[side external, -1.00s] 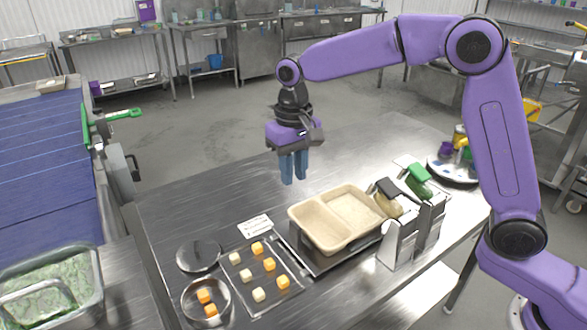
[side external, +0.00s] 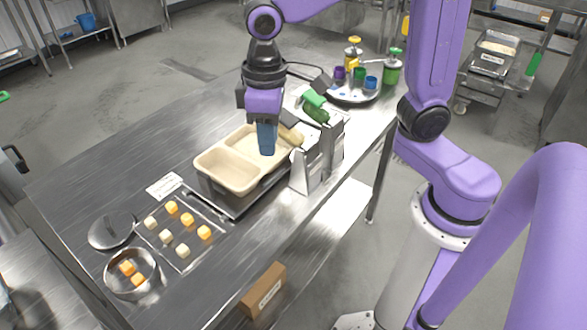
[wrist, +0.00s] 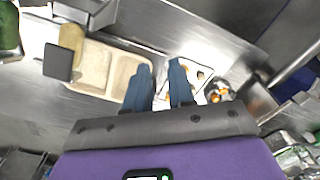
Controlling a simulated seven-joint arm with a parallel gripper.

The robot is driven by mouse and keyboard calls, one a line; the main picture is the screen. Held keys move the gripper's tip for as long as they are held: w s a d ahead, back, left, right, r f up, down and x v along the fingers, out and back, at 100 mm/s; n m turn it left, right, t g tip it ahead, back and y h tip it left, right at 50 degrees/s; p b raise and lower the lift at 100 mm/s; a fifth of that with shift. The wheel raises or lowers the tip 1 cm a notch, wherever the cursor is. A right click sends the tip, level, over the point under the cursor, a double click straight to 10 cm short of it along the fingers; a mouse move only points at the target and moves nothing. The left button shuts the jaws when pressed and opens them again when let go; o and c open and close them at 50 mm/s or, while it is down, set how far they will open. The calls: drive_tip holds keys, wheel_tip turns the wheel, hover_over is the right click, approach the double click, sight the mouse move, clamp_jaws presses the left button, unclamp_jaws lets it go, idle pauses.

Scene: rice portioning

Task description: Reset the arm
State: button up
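My gripper (side external: 266,152) is raised over the table with its blue fingers pointing down. In the side view it overlaps the beige two-compartment tray (side external: 202,162); its exact height is hard to tell. In the wrist view the two fingers of my gripper (wrist: 160,67) stand apart with nothing between them. The beige tray (wrist: 112,58) lies left of the fingers there, and its compartments look empty.
Holders (side external: 306,173) with a green-handled tool (side external: 315,108) stand right of the tray. A clear board (side external: 218,227) carries yellow and white cubes beside a metal pot (side external: 110,280) with orange cubes. A round tray (side external: 352,97) with bottles stands behind. The table's left back is bare.

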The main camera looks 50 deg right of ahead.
drive_tip(key=s+d+f+n, duration=0.1)
drive_tip(key=s+d+n, duration=0.2)
drive_tip(key=s+d, duration=0.2)
drive_tip(key=s+d+f+n, duration=0.2)
drive_tip(key=s+d, duration=0.3)
drive_tip(key=s, duration=0.6)
drive_tip(key=shift+f+n, duration=0.15)
drive_tip(key=shift+n, duration=0.35)
